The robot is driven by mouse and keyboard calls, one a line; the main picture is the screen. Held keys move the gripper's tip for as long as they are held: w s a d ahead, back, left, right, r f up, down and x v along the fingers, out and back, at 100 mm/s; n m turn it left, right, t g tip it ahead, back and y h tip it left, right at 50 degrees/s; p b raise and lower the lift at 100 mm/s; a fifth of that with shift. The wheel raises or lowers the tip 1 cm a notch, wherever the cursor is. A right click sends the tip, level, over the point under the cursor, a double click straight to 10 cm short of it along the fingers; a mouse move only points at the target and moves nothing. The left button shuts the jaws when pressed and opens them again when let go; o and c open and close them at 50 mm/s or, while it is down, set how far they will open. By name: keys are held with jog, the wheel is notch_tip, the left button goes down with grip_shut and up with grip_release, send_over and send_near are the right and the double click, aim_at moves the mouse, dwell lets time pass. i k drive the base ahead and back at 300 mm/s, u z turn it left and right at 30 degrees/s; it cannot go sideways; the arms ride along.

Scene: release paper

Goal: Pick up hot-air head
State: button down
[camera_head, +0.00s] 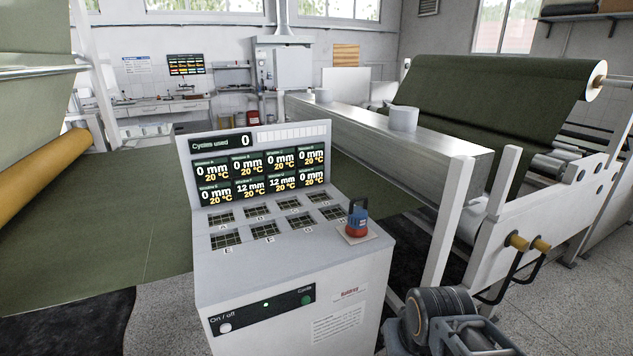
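A small red and blue device with a dark looped handle (357,219), which looks like the hot-air head, stands upright on a pale square plate (357,236) at the right end of the console's sloping top. Its handle points up and nothing covers it. Part of my arm (446,318) shows at the bottom right, below and to the right of the device and apart from it. My gripper's fingers do not show.
The white console (290,285) has several square grilles (264,230) and a display reading "Cycles used 0" (220,144). A metal beam (380,128) and white machine frame (560,200) stand to its right. Green sheet (95,205) spreads behind and left. Grey floor is clear in front-left.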

aim_at(356, 227)
jog(key=u, duration=0.05)
jog(key=k, duration=0.5)
jog(key=u, duration=0.65)
jog(key=i, duration=1.35)
jog(key=u, duration=0.7)
